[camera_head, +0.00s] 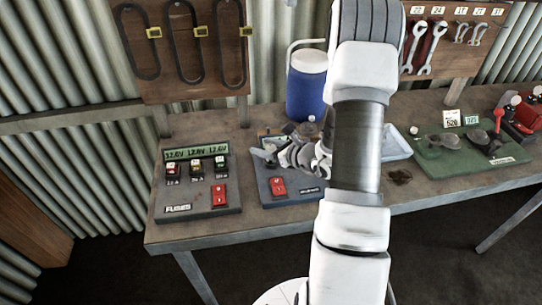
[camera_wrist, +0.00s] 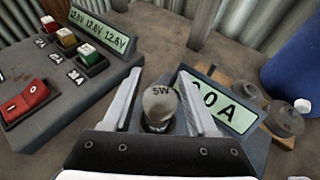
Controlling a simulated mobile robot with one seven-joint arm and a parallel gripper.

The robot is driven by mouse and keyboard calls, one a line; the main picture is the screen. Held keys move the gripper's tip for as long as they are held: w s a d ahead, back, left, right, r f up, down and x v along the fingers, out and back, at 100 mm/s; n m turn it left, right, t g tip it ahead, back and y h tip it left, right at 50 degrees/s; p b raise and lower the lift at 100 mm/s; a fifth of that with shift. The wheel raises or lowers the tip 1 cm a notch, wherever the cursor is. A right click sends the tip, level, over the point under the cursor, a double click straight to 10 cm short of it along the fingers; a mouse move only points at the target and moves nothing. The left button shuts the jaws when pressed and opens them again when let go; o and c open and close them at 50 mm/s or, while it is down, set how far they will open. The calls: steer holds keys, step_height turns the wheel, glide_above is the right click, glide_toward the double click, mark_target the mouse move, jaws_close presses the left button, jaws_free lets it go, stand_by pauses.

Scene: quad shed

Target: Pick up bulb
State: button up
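A clear, rounded bulb (camera_wrist: 159,104) marked 5W stands in the wrist view, on the blue-grey test box (camera_wrist: 254,148) with a green display reading "0 A". My gripper (camera_wrist: 160,72) is open, with one finger on each side of the bulb. Gaps show between the bulb and both fingers, and the bulb's base is partly hidden. In the head view my gripper (camera_head: 262,153) is low over the same test box (camera_head: 262,190), which has a red switch. I cannot make out the bulb there.
A fuse box (camera_head: 198,195) with a red switch stands left of the gripper on the workbench (camera_head: 160,237). A blue jug (camera_head: 304,88) and grey round parts (camera_wrist: 284,118) are behind to the right. A green board (camera_head: 470,155) lies farther right.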

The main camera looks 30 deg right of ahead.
jaws_close()
